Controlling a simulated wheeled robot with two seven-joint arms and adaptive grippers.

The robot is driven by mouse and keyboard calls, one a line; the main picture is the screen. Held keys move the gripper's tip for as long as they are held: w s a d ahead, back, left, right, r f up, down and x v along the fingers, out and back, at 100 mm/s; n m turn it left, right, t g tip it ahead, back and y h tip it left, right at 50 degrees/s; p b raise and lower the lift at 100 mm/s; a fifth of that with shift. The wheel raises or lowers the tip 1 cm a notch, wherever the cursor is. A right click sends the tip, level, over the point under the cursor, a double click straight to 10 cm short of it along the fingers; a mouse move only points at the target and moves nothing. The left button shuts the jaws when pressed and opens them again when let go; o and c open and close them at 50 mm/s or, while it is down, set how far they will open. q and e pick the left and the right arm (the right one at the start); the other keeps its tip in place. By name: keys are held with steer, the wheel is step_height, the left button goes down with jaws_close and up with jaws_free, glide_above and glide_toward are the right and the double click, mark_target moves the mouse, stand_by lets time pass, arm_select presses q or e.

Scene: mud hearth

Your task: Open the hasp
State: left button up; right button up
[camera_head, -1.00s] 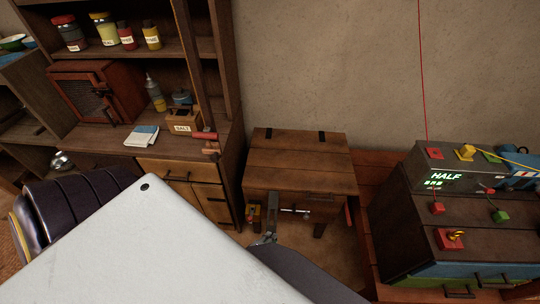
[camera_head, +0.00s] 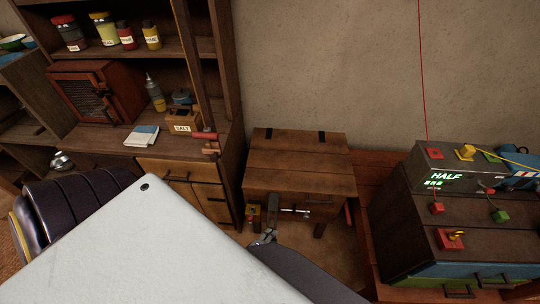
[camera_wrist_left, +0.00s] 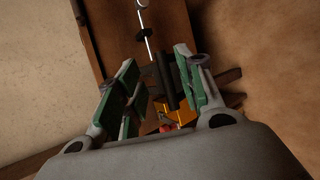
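A wooden chest (camera_head: 300,160) with a plank lid stands against the wall, its lid down. A pale metal rod (camera_head: 296,211) runs across its front; it also shows in the left wrist view (camera_wrist_left: 149,40). A dark upright piece, which may be the hasp (camera_wrist_left: 165,80), shows between my finger pads in the left wrist view. My left gripper (camera_head: 269,236) is low at the chest's front. In the left wrist view its green-padded fingers (camera_wrist_left: 158,88) are spread, with gaps on both sides of the dark piece. I cannot tell whether they touch it. My right gripper is out of view.
A yellow piece (camera_wrist_left: 178,111) and a red piece (camera_wrist_left: 168,127) are close beyond the fingers. A shelf unit (camera_head: 232,140) stands left of the chest. A dark cabinet with a HALF display box (camera_head: 446,179) stands to the right.

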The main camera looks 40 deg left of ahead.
arm_select(q)
steer(key=shift+w+a+r, duration=0.15)
steer(key=shift+w, duration=0.05)
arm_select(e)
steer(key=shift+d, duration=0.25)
arm_select(q)
steer(key=shift+s+r, duration=0.15)
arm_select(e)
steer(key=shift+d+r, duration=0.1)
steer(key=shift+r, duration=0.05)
arm_select(q)
steer(key=s+r+p, duration=0.7)
steer(key=s+r, duration=0.3)
steer(key=r, duration=0.1)
steer(key=shift+a+r+p, duration=0.3)
steer(key=shift+a+r, duration=0.05)
steer(key=shift+r, duration=0.05)
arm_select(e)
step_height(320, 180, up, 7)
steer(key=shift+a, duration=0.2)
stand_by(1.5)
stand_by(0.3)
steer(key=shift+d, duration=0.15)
